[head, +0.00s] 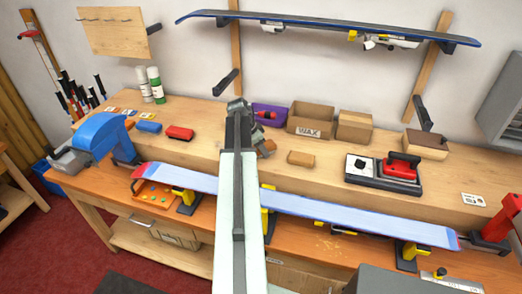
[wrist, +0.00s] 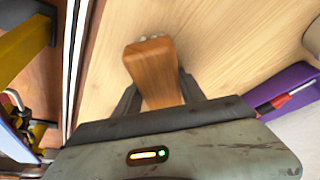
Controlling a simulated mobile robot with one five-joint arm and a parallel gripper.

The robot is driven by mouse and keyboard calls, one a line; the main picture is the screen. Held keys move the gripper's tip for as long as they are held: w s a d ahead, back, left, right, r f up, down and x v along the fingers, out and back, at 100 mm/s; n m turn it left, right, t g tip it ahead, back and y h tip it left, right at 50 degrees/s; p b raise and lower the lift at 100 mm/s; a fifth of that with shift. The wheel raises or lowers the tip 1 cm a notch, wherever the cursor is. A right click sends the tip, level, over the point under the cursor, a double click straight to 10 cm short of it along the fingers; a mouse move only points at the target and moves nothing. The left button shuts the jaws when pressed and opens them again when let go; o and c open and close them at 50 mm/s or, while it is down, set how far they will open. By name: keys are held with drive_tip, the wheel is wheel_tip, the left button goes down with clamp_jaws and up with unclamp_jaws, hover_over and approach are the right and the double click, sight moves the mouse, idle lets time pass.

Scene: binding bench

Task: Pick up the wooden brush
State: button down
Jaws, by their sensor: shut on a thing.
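The wooden brush (wrist: 152,72) is an orange-brown wooden piece with pale bristle-like tufts at its far end. In the wrist view it sits between the two dark fingers of my gripper (wrist: 158,92), which is shut on it. The light wood of the bench top lies behind it. I cannot tell whether the brush touches the bench. In the head view my arm hides most of the gripper and brush; only a small brown part (head: 268,147) shows just right of the arm.
A ski (head: 350,213) lies on supports along the bench front. A purple bin (head: 270,114), a WAX box (head: 311,118) and a tan block (head: 300,158) are near the gripper.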

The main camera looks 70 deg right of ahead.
wheel_tip(320, 180, up, 10)
drive_tip(key=p, duration=1)
drive_tip(key=shift+r, duration=0.15)
drive_tip(key=c, duration=1.4)
unclamp_jaws()
drive_tip(key=c, duration=0.5)
drive_tip(key=shift+m+g+y, duration=0.3)
drive_tip(key=shift+m, duration=0.6)
drive_tip(key=s+a, duration=0.1)
drive_tip(key=a, duration=0.2)
drive_tip(key=s+a+r, duration=0.1)
drive_tip(key=a, duration=0.3)
drive_tip(key=s+a+p, duration=0.1)
drive_tip(key=s+a, duration=0.1)
drive_tip(key=a, duration=0.1)
drive_tip(key=shift+a+r, duration=0.15)
